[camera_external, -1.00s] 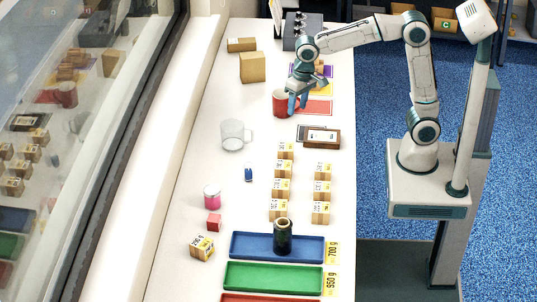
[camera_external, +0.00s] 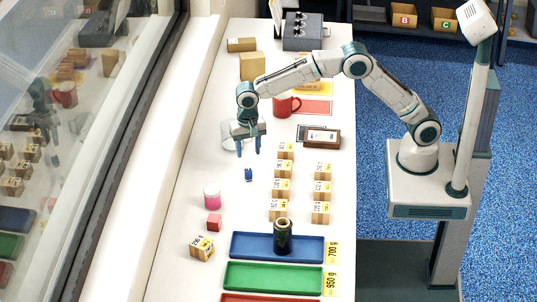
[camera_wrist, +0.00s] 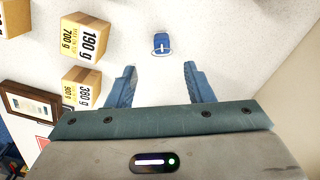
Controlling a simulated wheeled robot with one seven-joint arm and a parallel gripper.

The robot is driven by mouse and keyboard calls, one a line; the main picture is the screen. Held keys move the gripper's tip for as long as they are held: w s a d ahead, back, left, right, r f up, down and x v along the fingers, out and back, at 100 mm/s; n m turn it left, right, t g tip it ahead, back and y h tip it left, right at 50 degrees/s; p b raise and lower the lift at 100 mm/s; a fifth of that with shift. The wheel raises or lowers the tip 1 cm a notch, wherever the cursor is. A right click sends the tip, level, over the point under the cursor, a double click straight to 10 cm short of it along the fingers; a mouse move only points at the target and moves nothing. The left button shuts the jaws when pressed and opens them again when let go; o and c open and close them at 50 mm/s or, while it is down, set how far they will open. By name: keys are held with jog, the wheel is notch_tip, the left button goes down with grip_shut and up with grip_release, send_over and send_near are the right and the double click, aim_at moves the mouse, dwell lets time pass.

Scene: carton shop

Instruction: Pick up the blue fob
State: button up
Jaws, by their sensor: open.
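The blue fob (camera_external: 248,175) lies on the white table, left of the rows of small cartons. Nothing touches the fob.
Several labelled cartons (camera_external: 280,190) stand right of the fob. A pink-lidded jar (camera_external: 212,197) and a red cube (camera_external: 214,223) are nearer the front left. The table right around the fob is clear.

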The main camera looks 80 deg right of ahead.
aim_at(248, 170)
notch_tip(248, 170, down, 4)
jog(key=shift+r, duration=0.1)
jog(key=shift+a+f+p, duration=0.15)
jog(key=shift+f+p, duration=0.25)
jog(key=shift+f, duration=1)
jog(key=shift+a+f+p, duration=0.1)
jog(key=shift+f+p, duration=0.3)
jog(key=shift+f, duration=1)
grip_shut()
